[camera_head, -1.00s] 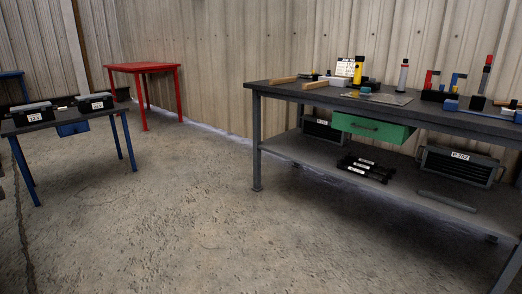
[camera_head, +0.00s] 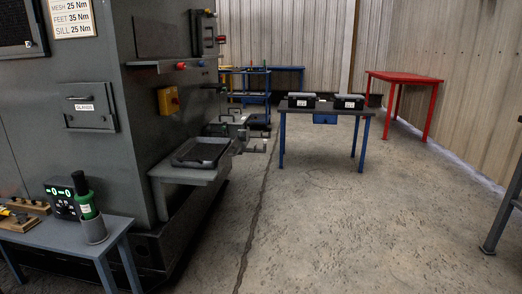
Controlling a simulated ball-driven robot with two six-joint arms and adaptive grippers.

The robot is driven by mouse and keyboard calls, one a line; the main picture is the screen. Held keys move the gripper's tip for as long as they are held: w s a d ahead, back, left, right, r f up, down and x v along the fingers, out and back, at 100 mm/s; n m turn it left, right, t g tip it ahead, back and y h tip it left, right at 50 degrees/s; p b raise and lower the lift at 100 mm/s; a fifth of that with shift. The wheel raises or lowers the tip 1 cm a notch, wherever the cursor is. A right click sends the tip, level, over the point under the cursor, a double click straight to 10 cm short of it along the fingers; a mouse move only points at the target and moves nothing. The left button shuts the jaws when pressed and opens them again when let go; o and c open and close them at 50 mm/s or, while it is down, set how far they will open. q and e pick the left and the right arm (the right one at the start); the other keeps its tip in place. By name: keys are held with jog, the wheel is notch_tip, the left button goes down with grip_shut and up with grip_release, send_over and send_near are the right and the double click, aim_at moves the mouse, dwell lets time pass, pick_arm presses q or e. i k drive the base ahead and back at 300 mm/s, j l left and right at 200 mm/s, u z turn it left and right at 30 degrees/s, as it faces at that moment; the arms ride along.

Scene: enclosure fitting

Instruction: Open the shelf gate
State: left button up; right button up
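The large grey enclosure (camera_head: 165,75) stands on the left. A grey shelf (camera_head: 160,171) juts from its right side and carries a dark shallow tray (camera_head: 190,156). Behind the tray, small grey bracket-like parts (camera_head: 243,134) stick out beside the enclosure; they are too small to make out. I cannot tell which part is the shelf gate, or whether it is open or shut. A small closed hatch labelled GLANDS (camera_head: 88,107) is on the enclosure's front face. Neither of my grippers is in view.
A side table (camera_head: 70,232) at lower left holds a green and black tool (camera_head: 84,198). A red table (camera_head: 405,77) stands behind at right. The concrete floor (camera_head: 340,230) between is clear.

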aim_at(223, 161)
jog(key=l+u, duration=0.1)
jog(key=u, duration=0.55)
jog(key=i+l+u, duration=0.25)
jog(key=u, duration=0.25)
jog(key=i+l+u, duration=0.25)
jog(key=u, duration=0.2)
jog(key=k+l, duration=0.05)
